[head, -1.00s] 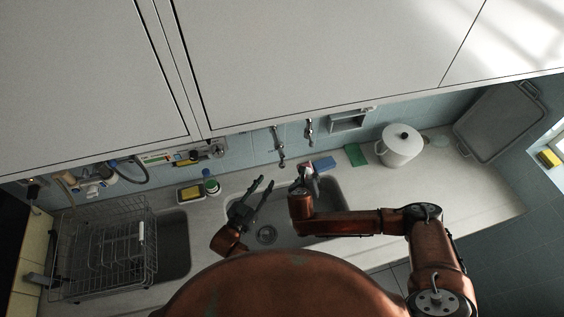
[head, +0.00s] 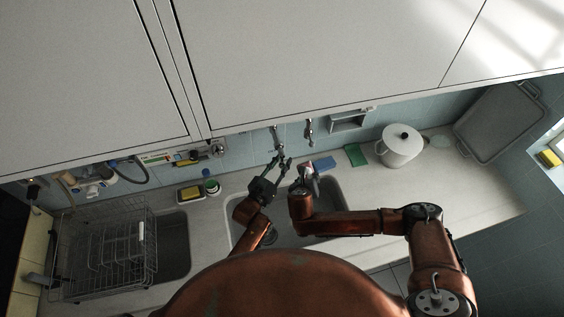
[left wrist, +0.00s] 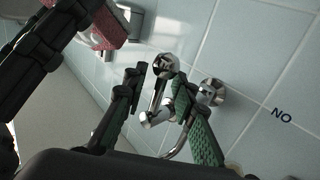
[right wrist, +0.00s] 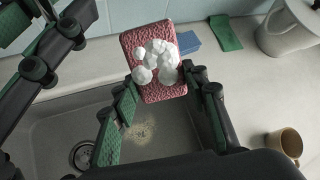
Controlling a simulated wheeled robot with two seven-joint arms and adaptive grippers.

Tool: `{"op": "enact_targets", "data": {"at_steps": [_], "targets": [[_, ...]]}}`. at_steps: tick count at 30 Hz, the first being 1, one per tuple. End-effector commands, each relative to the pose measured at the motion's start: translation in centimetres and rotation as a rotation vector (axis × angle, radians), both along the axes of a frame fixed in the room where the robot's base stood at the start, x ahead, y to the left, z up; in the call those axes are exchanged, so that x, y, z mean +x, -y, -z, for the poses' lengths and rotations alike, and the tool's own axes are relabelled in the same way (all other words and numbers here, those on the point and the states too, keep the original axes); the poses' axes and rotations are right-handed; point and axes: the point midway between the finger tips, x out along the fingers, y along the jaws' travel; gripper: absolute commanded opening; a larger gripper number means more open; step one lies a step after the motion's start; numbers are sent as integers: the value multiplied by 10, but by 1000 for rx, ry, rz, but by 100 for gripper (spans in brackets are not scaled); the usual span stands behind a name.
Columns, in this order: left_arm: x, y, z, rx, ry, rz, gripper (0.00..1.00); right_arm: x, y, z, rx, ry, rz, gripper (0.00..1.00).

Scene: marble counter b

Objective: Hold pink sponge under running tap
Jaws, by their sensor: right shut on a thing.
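The pink sponge (right wrist: 160,90), with white foam on its face, is held between the fingers of my right gripper (right wrist: 165,92), over the sink (right wrist: 60,125). The sponge also shows at the upper left of the left wrist view (left wrist: 102,22). In the head view my right gripper (head: 306,168) is above the sink's back part. The chrome tap (left wrist: 157,105) is on the tiled wall. My left gripper (left wrist: 165,100) is open, its fingers on either side of the tap's metal parts; contact cannot be told. In the head view my left gripper (head: 281,163) is just below the tap (head: 277,143). No water stream is visible.
A second wall fitting (head: 309,131) is right of the tap. A blue sponge (head: 323,163), green cloth (head: 355,154) and white pot (head: 400,146) stand behind the sink. A brown mug (right wrist: 284,143) is at right. A dish rack (head: 105,250) is at left.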

Motion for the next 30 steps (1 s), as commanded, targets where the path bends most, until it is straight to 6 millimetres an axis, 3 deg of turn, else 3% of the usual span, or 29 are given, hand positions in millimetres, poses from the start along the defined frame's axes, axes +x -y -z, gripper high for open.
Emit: {"op": "enact_targets", "data": {"at_steps": [7, 18, 30], "targets": [[0, 0, 0, 0, 0, 0, 24, 0, 0, 0, 0, 0, 0, 22], [0, 0, 0, 0, 0, 0, 0, 0, 0, 0, 0, 0, 0, 22], [0, 0, 3, 2, -5, -1, 0, 0, 0, 0, 0, 0, 0, 22]]}}
